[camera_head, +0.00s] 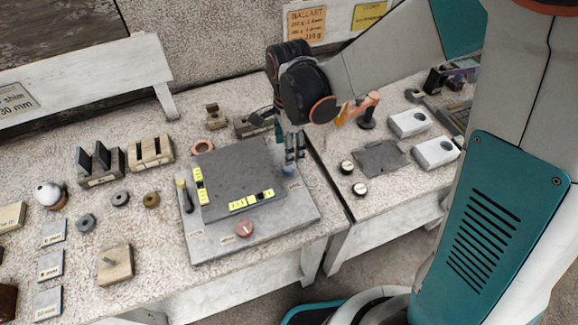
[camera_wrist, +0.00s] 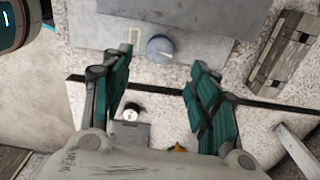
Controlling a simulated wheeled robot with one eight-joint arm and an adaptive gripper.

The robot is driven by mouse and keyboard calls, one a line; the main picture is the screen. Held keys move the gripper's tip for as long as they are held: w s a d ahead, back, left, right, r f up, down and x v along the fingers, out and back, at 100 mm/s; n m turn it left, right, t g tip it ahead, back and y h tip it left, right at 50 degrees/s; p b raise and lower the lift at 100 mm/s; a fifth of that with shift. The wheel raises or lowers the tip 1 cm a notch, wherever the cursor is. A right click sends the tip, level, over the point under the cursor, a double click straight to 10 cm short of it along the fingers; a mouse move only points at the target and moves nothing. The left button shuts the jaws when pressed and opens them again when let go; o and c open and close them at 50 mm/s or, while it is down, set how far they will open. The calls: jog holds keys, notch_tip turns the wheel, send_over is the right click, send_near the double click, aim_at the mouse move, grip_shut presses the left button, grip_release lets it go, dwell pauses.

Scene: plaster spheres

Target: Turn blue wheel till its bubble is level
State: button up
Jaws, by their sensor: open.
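The blue wheel (camera_head: 289,170) sits at the right corner of a grey levelling base (camera_head: 300,215), partly hidden by my gripper (camera_head: 292,155) just above it. In the wrist view the blue wheel (camera_wrist: 160,48) is a round blue-grey knob, ahead of and between the open green fingers of my gripper (camera_wrist: 159,62), with space on both sides. A dark plate (camera_head: 240,170) lies on the base with two yellow bubble vials, one on its left edge (camera_head: 200,186) and one along its front edge (camera_head: 252,201). Exact bubble positions are too small to tell.
A red wheel (camera_head: 245,229) is at the base's front and a dark-handled tool (camera_head: 184,196) at its left. Washers, blocks and labelled plates lie on the left of the table. A second table (camera_head: 385,200) at the right holds white boxes (camera_head: 409,123) and small knobs.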

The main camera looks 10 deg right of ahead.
aim_at(289, 170)
notch_tip(289, 170, down, 8)
jog(key=b, duration=0.4)
jog(key=shift+b, duration=0.4)
jog(key=c, duration=1.1)
